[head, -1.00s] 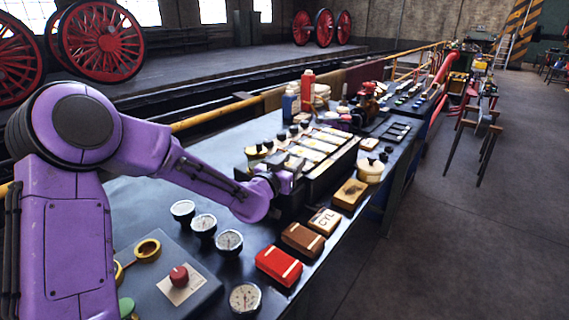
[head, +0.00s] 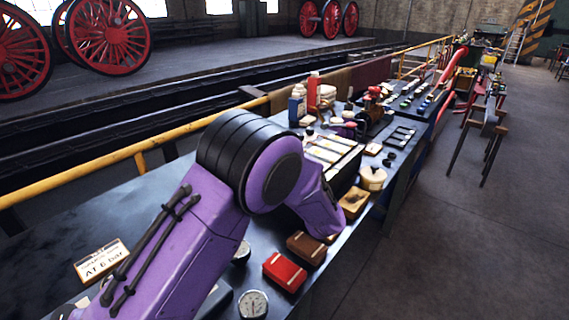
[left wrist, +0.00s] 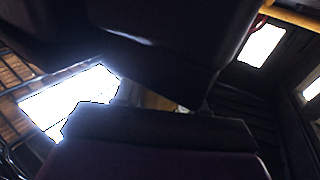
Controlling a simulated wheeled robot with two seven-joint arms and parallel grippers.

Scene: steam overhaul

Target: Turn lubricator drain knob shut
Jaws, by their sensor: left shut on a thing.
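The lubricator (head: 348,180), which I take to be the long dark box with pale strips on top, stands on the bench in the head view. My purple left arm covers its near end. My left gripper is hidden behind this arm in the head view. In the left wrist view its dark jaws (left wrist: 162,100) fill the middle, close together. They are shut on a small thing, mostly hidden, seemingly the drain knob. The knob's angle cannot be seen. My right gripper is in neither view.
A red box (head: 285,270), a brown box (head: 307,247) and a gauge (head: 253,304) lie along the bench's right edge. Bottles (head: 297,105) stand behind the lubricator. A yellow rail (head: 90,178) runs along the left.

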